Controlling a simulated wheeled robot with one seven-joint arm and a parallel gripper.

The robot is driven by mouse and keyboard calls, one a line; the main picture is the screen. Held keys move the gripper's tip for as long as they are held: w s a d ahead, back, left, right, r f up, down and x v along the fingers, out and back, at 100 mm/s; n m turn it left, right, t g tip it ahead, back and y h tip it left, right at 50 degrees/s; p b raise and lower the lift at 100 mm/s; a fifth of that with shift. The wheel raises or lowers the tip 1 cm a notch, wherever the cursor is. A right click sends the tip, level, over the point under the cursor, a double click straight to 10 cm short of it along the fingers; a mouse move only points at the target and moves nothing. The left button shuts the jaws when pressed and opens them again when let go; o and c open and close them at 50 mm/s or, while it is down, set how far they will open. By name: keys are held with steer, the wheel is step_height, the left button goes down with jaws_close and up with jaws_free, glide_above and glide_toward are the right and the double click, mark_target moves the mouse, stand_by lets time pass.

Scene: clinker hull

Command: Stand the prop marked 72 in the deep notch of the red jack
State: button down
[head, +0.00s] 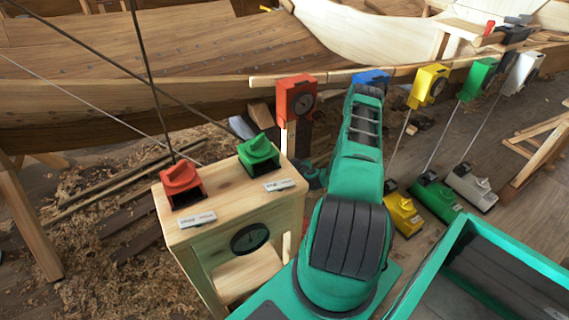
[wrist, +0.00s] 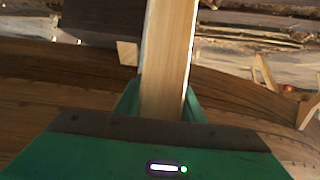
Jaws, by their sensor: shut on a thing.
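My gripper (wrist: 163,105) is shut on a pale wooden prop (wrist: 170,55), which runs up out of the wrist view between the green fingers. No number shows on it. In the head view my gripper (head: 315,177) is mostly hidden behind my arm. A pale upright strip (head: 289,140), probably the prop, shows beside it under a red box with a dial (head: 297,98) at the hull's edge. The prop's foot is hidden. A red unit (head: 181,187) with a cable sits on a wooden stand at left. I cannot make out the red jack's notches.
The wooden stand (head: 230,205) also carries a green unit (head: 259,154) and stands close left of my arm. Yellow (head: 403,213), green (head: 437,197) and white (head: 472,187) floor units stand to the right. The planked hull (head: 150,110) runs behind. Shavings and boards litter the left floor.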

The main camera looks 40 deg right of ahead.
steer(key=c, duration=1.1)
jaws_free()
steer(key=v, duration=1)
steer(key=shift+s, duration=0.3)
steer(key=shift+a, duration=0.1)
steer(key=shift+s+a, duration=0.2)
steer(key=shift+s, duration=0.6)
steer(key=shift+s+a, duration=0.2)
steer(key=shift+s, duration=0.6)
steer(key=shift+s+a, duration=0.15)
steer(key=shift+s, duration=0.7)
steer(key=shift+s, duration=0.15)
